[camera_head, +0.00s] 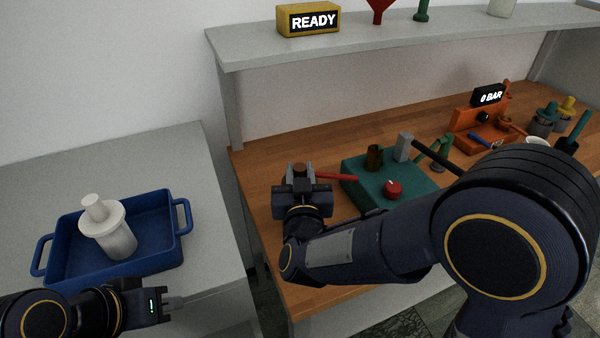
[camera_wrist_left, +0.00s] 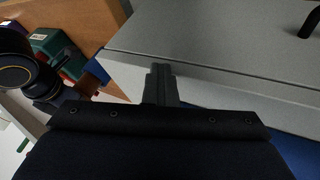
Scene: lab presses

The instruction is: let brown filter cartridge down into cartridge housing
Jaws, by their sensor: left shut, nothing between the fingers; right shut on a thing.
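My right gripper (camera_head: 299,170) is shut at the left end of the teal press block (camera_head: 408,188). A small reddish-brown top (camera_head: 299,167), which looks like the brown cartridge, shows between its fingers; the rest is hidden by the gripper. A dark brown, cup-like cylinder (camera_head: 375,157) stands upright on the block, apart from the gripper; I cannot tell whether it is the housing. My left gripper (camera_head: 177,301) is shut and empty, low beside the blue tray. Its closed fingers also show in the left wrist view (camera_wrist_left: 160,82).
A blue tray (camera_head: 62,238) on the grey table holds a white flanged piece (camera_head: 110,228). The press block has a red knob (camera_head: 393,189) and a red lever (camera_head: 338,177). An orange press (camera_head: 480,133) and several small items stand further right. A shelf (camera_head: 350,43) runs above.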

